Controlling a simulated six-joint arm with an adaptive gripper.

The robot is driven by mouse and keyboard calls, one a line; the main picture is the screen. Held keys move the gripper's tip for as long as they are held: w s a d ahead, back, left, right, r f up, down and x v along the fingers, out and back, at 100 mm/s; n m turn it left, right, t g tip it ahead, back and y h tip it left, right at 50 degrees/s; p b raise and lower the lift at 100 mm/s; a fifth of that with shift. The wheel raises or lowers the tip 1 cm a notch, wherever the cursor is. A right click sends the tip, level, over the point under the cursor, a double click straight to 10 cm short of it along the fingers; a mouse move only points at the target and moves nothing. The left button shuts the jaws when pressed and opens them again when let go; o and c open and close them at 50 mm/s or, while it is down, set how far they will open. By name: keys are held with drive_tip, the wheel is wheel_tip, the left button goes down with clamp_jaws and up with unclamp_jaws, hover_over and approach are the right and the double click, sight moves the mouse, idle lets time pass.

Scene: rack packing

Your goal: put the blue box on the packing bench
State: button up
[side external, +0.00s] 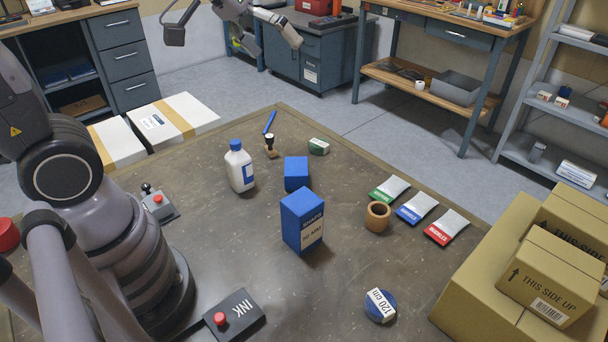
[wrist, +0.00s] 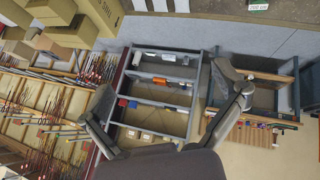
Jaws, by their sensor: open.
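A tall blue box with a white label (side external: 302,222) stands upright on the dark table (side external: 240,290). A smaller plain blue block (side external: 296,174) sits just behind it. No sign marks the packing bench; a wooden-topped bench (side external: 455,32) at the back carries several small items. My gripper (side external: 235,38) is at the top edge of the side view, high and well away from the blue box, with its fingers spread. In the wrist view my gripper (wrist: 165,105) is open and empty, and neither blue thing on the table shows there.
Cardboard cartons (side external: 545,275) fill the right corner. A metal shelf (side external: 558,90) stands behind.

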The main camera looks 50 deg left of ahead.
drive_tip(key=w+f+n+y, duration=0.1)
drive_tip(key=w+f+n, duration=0.2)
drive_tip(key=w+f, duration=0.45)
drive_tip(key=n+g+y, duration=0.4)
drive_tip(key=n+y, duration=0.1)
drive_tip(key=y, duration=0.1)
approach(296, 168)
drive_tip(key=x, duration=0.6)
drive_tip(key=shift+f, duration=0.2)
drive_tip(key=shift+x, duration=2.95)
drive_tip(key=shift+r, duration=0.1)
drive_tip(key=c, duration=1.3)
